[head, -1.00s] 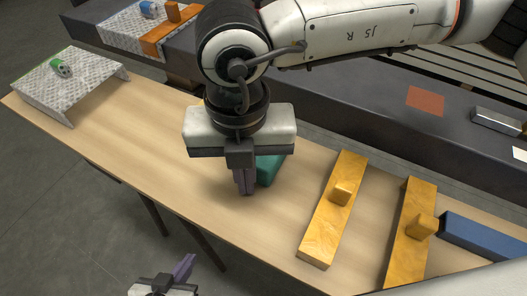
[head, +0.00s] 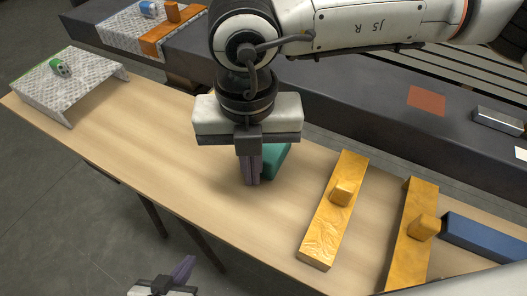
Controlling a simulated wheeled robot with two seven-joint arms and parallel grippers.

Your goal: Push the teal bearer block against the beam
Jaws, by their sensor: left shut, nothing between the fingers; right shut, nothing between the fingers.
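The teal bearer block (head: 277,161) lies on the wooden table, partly hidden behind my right gripper. My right gripper (head: 252,183) is shut and points down, with its fingers low over the table just left of the block; they look close to or touching it. A yellow beam (head: 324,228) lies to the right of the block, with a gap of bare table between them. A second yellow beam (head: 408,250) lies further right. My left gripper (head: 183,268) is shut at the bottom edge, in front of the table, away from the block.
The wooden table (head: 130,150) is clear left of my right gripper. A grey patterned stand (head: 95,81) with a green item (head: 60,68) is at its left end. A blue block (head: 482,236) lies at the right. A dark bench (head: 370,110) runs behind.

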